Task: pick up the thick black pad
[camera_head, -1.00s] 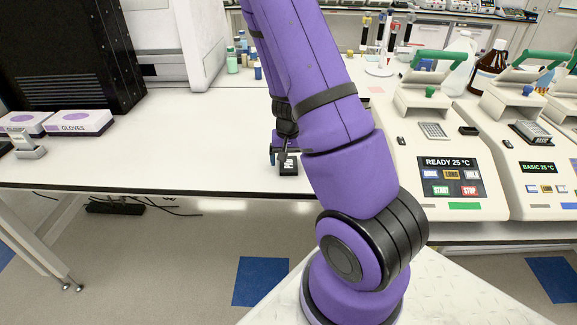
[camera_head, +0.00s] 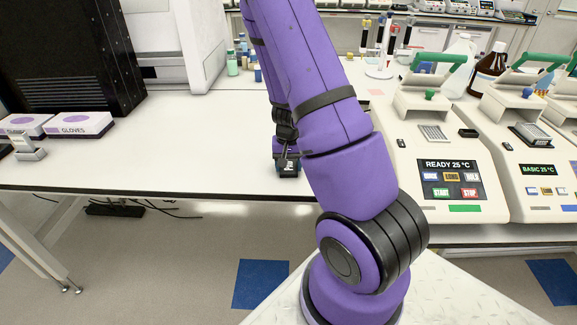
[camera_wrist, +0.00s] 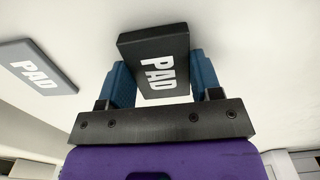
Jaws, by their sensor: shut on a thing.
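The thick black pad (camera_wrist: 157,62), marked "PAD" in white, sits between the two blue fingers of my gripper (camera_wrist: 163,82) in the wrist view. The fingers touch it on both sides, so my gripper is shut on it. In the head view the black pad (camera_head: 288,171) shows at the end of my gripper (camera_head: 287,160), close to the table's front edge. My arm partly hides the gripper there. I cannot tell whether the pad is clear of the table top.
A thinner grey pad (camera_wrist: 38,66), also marked "PAD", lies to the left in the wrist view. The white table (camera_head: 170,150) is clear left of my gripper. Glove boxes (camera_head: 80,124) stand at the far left. A thermal cycler (camera_head: 440,165) stands to the right.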

